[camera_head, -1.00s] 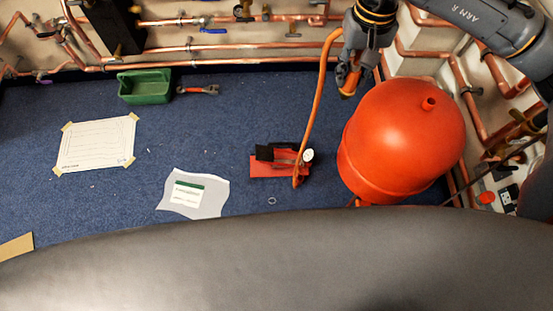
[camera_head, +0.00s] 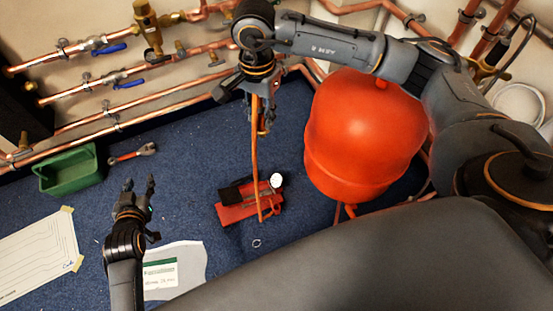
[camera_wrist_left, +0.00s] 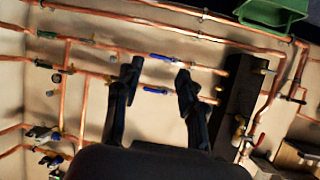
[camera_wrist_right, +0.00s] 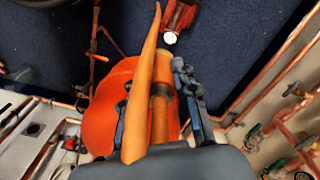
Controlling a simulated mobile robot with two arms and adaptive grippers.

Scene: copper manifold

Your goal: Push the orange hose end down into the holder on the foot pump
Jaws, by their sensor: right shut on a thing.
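The red foot pump (camera_head: 236,213) with its black pedal and white gauge (camera_head: 276,181) sits on the blue floor. The orange hose (camera_head: 256,165) rises from the pump to my right gripper (camera_head: 262,125). In the right wrist view the hose (camera_wrist_right: 141,95) runs close to the camera, and my right gripper (camera_wrist_right: 157,95) is shut on the orange hose end (camera_wrist_right: 161,88). The gripper is well above the pump. The holder is too small to make out. My left gripper (camera_head: 139,182) is open and empty, left of the pump; it also shows in the left wrist view (camera_wrist_left: 160,68).
A big red tank (camera_head: 362,135) stands right of the pump. Copper pipes (camera_head: 130,78) line the wall behind. A green tray (camera_head: 72,172), red-handled tool (camera_head: 133,153), paper sheets (camera_head: 35,257) and a small ring (camera_head: 256,243) lie on the floor.

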